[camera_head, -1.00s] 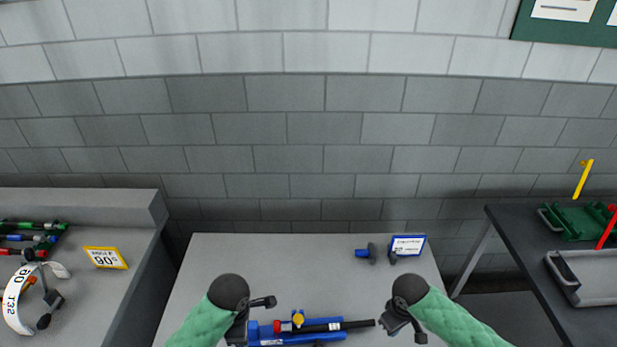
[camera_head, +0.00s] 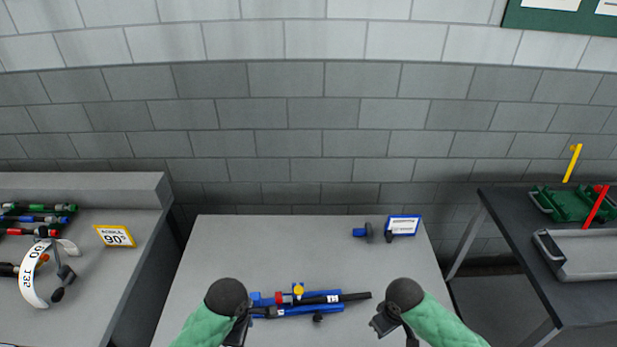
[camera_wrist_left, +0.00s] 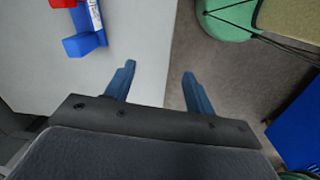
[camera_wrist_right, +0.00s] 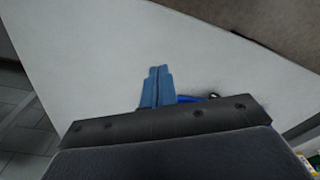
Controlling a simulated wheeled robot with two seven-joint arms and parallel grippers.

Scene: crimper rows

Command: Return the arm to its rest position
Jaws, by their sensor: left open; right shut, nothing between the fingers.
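My left gripper (camera_wrist_left: 158,85) is open and empty in the left wrist view, over the table's edge. In the head view my left arm's dark wrist (camera_head: 230,300) is at the left end of a blue tool holder (camera_head: 268,300) that bears a black rod (camera_head: 345,297). A corner of the blue holder shows in the left wrist view (camera_wrist_left: 85,43). My right gripper (camera_wrist_right: 158,72) is shut and empty above the bare table top. In the head view my right wrist (camera_head: 400,300) is just right of the rod's tip, apart from it.
The grey table (camera_head: 230,245) is clear in its middle. A small blue-and-black part (camera_head: 362,231) and a blue-framed sign (camera_head: 403,226) stand at its back right. The left bench holds several tools and a 90° sign (camera_head: 115,236). The right table holds a green tray (camera_head: 570,206) and a grey tray (camera_head: 580,262).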

